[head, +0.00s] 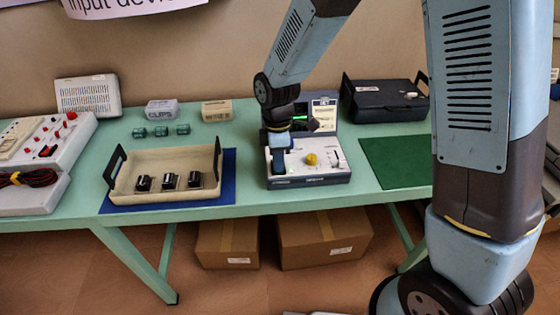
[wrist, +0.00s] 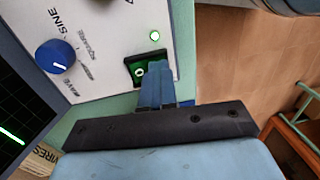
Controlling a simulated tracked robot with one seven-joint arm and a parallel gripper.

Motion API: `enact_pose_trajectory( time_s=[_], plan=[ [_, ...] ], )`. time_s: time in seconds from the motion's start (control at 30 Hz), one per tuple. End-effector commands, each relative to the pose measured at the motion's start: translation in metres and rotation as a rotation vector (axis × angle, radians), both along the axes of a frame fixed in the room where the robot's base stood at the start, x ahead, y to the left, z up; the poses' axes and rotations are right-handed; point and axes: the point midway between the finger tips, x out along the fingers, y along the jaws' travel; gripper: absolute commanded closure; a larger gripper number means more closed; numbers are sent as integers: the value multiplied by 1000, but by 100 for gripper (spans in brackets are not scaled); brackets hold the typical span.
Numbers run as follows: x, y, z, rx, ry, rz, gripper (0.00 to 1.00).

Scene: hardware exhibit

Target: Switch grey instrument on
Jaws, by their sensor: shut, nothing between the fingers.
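The grey instrument (head: 330,172) stands on the green table, with a white control panel, a yellow knob (head: 311,159) and a raised screen showing a green trace. In the wrist view its panel (wrist: 110,25) has a blue knob (wrist: 55,56) by the words SINE, SQUARE and WAVE. A black-framed rocker switch (wrist: 139,71) shows green and a white ring mark. A small green lamp (wrist: 154,36) beside it glows. My gripper (wrist: 155,84) is shut and empty, its blue fingertips at the switch's edge and partly hiding it. I cannot tell whether they touch.
A cream tray (head: 125,182) with black parts stands on a blue mat to the left. A dark case (head: 385,100) is behind right, and a green mat (head: 395,160) lies clear at right. Another device (head: 40,160) with red leads is far left.

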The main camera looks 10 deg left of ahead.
Motion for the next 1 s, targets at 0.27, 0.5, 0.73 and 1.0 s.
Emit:
enact_pose_trajectory(
  time_s=[0.27,0.5,0.73,1.0],
  plan=[
    [12,3,3,3,-3,-2,100],
    [13,3,4,3,-4,-2,100],
    [14,3,10,4,-5,-2,100],
    [19,5,53,6,-8,-2,100]
  ],
)
